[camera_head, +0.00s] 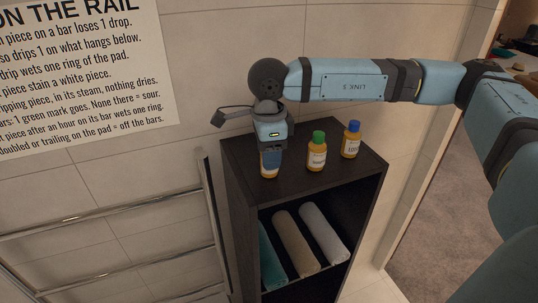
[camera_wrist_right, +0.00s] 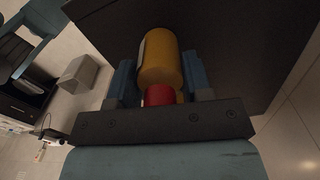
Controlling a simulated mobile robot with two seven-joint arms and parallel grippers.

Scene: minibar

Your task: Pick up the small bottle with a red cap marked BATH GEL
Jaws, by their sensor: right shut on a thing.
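The small amber bottle with a red cap (camera_wrist_right: 160,62) lies between the two fingers of my right gripper (camera_wrist_right: 160,88) in the right wrist view. My right gripper is shut on it, with the red cap toward the palm. In the head view the bottle's lower part (camera_head: 269,168) shows under my right gripper (camera_head: 271,155), at the left of the dark cabinet top. The gripper hides the cap there. The label lettering is too small to read. I cannot tell whether the bottle touches the top. My left gripper is not in view.
A green-capped bottle (camera_head: 316,152) and a blue-capped bottle (camera_head: 350,140) stand to the right on the dark cabinet (camera_head: 341,183). Rolled towels (camera_head: 297,244) lie on its shelf. A metal rail rack (camera_head: 110,233) stands at the left. A printed sign (camera_head: 85,75) hangs on the wall.

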